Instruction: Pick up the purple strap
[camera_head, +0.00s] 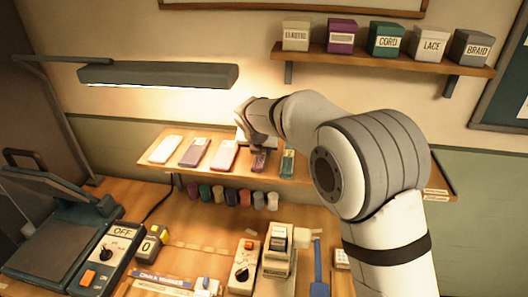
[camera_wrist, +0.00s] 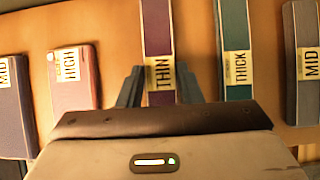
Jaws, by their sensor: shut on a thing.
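The purple strap (camera_wrist: 157,35) is narrow and dark, with a yellow label reading THIN. In the wrist view it runs between the two fingers of my gripper (camera_wrist: 160,88), which is shut on it. In the head view the purple strap (camera_head: 258,164) shows just below my gripper (camera_head: 257,150), at the wooden shelf (camera_head: 310,173). I cannot tell whether it still touches the shelf. My wrist body hides its near end in the wrist view.
A green strap (camera_wrist: 235,45) labelled THICK lies close on the right, and a pink piece (camera_wrist: 75,85) labelled HIGH on the left. A lamp (camera_head: 160,75) hangs over the shelf's left part. Small spools (camera_head: 218,195) stand below the shelf. Labelled boxes (camera_head: 387,40) sit on an upper shelf.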

